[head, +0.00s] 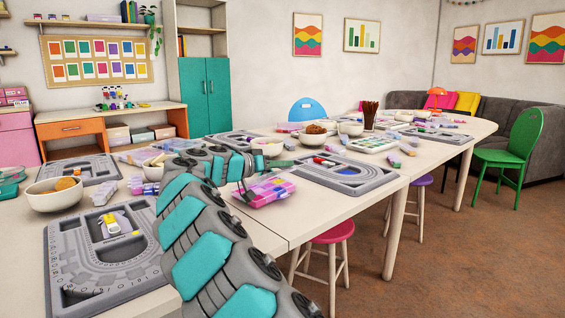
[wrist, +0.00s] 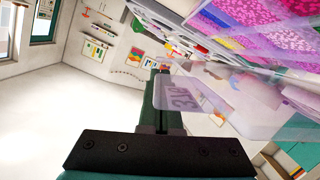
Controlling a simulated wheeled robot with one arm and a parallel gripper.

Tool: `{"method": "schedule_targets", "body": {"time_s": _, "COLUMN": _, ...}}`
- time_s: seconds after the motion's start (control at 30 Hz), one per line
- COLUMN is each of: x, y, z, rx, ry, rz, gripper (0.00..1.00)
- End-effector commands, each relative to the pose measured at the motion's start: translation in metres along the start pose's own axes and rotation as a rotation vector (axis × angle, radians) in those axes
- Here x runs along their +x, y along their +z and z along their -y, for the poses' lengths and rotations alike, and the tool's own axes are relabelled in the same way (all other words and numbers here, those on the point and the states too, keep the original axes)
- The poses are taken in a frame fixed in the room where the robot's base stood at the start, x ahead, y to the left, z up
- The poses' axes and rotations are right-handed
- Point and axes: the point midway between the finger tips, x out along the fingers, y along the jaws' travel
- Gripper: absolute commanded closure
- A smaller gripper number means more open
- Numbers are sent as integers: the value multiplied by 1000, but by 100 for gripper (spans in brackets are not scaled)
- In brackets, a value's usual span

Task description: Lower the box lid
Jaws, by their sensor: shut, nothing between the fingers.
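The box (head: 272,189), clear pink with pink and purple beads in compartments, sits on the white table just beyond my forearm in the head view. In the wrist view its bead compartments (wrist: 240,25) fill the upper right. A clear panel (wrist: 200,98) with a printed label runs beside my fingers there; it looks like part of the box, but I cannot tell if it is the lid. My gripper (wrist: 161,72) is shut and empty, close to this panel; contact is unclear.
Grey bead boards lie left (head: 60,250) and right (head: 345,174) of the box. A bowl with an orange item (head: 55,200) stands at the left. Bowls (head: 267,147) and small bead containers crowd the table behind. Stools (head: 333,234) stand below the right edge.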

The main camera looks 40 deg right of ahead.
Motion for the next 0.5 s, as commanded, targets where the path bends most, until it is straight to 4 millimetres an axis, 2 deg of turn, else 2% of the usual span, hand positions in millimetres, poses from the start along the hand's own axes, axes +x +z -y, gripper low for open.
{"method": "schedule_targets", "body": {"time_s": 0.27, "x": 0, "y": 2, "z": 0, "rx": 4, "ry": 0, "rz": 0, "gripper": 100}}
{"method": "schedule_targets", "body": {"time_s": 0.5, "x": 4, "y": 18, "z": 2, "rx": 75, "ry": -18, "rz": -1, "gripper": 100}}
